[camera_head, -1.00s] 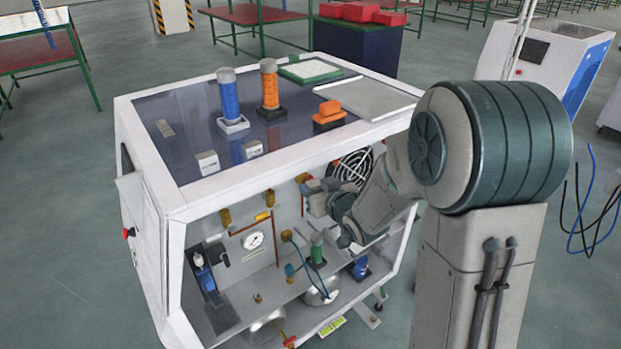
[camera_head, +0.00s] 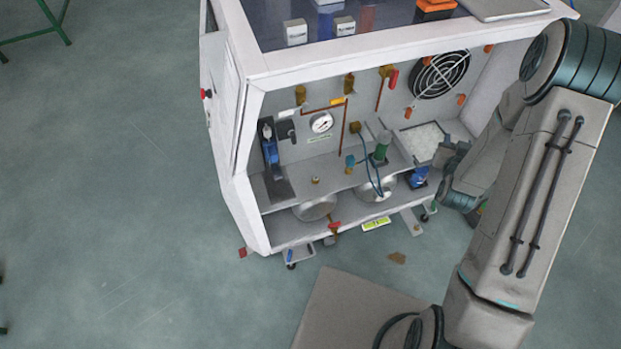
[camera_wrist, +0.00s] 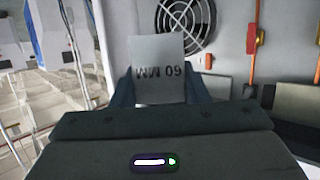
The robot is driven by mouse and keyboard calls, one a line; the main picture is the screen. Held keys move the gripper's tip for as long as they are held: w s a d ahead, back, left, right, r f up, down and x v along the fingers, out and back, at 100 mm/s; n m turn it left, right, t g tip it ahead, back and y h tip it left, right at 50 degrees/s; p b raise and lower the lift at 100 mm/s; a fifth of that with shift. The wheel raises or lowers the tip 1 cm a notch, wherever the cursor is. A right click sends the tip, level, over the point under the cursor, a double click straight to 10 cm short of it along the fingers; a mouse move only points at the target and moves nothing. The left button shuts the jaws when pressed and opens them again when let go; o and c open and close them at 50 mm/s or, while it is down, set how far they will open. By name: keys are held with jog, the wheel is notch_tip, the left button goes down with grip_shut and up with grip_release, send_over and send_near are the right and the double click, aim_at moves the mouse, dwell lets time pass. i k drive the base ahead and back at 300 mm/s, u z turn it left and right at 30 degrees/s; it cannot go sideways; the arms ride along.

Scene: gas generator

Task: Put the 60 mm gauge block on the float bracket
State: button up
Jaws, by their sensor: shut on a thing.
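The 60 mm gauge block (camera_wrist: 158,58) is a pale grey plate with "60 MM" upside down in the wrist view. My gripper (camera_wrist: 160,90) is shut on it, with one dark finger on each side of its lower part. In the head view my gripper is at the right end of the open cabinet, small and partly hidden by my arm, and I cannot make out the block there. I cannot tell for certain which part is the float bracket. A blue device on a dark base (camera_head: 270,150) stands at the left inside the cabinet.
The white cabinet (camera_head: 245,190) has an open front with a gauge (camera_head: 321,122), a fan (camera_head: 440,74), pipes and a green-topped part (camera_head: 381,147) on its shelf. Two small labelled blocks, one left (camera_head: 295,33) and one right (camera_head: 344,27), sit on top.

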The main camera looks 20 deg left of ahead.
aim_at(281, 189)
jog(key=z, duration=0.8)
jog(key=k, duration=1.55)
jog(key=u, duration=2.05)
jog(key=i, duration=0.5)
jog(key=z, duration=0.05)
